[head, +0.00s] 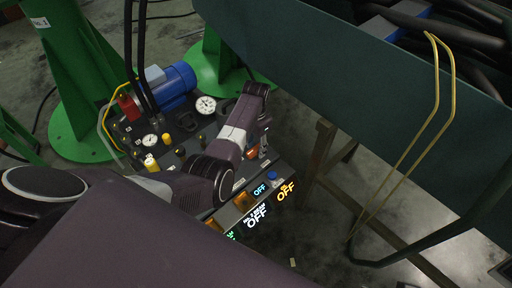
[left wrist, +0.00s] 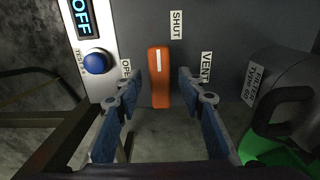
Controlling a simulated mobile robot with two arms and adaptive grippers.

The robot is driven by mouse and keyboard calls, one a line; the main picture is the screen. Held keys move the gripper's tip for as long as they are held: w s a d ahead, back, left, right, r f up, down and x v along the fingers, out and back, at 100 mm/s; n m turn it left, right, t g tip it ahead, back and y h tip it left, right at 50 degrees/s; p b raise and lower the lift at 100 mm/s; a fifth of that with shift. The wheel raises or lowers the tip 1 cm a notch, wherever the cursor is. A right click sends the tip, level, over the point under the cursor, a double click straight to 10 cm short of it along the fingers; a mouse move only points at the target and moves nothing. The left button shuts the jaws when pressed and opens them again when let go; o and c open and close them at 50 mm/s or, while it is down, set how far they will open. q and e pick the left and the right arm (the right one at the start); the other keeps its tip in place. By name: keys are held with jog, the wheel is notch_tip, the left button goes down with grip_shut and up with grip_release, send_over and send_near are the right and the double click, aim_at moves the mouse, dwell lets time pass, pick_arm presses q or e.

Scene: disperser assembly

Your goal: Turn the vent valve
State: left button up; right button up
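The vent valve has an orange handle (left wrist: 159,78) with a white stripe, on a dark grey panel. In the left wrist view it stands upright in the picture, its striped end towards the SHUT label (left wrist: 175,24). The OPEN label (left wrist: 126,77) is to its left and the VENT label (left wrist: 206,68) to its right. My left gripper (left wrist: 164,84) is open, with one finger on each side of the handle and visible gaps to both. In the head view my left gripper (head: 260,143) is over the panel and partly hides the handle. My right gripper is not in view.
A blue button (left wrist: 96,63) and a lit OFF display (left wrist: 82,14) are left of the handle. A dark cylinder (left wrist: 285,88) stands close on the right. In the head view, gauges (head: 205,105), a blue motor (head: 177,82) and a large dark green body (head: 330,60) surround the arm.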

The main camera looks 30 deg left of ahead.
pick_arm(q)
jog(key=shift+c, duration=0.2)
grip_shut()
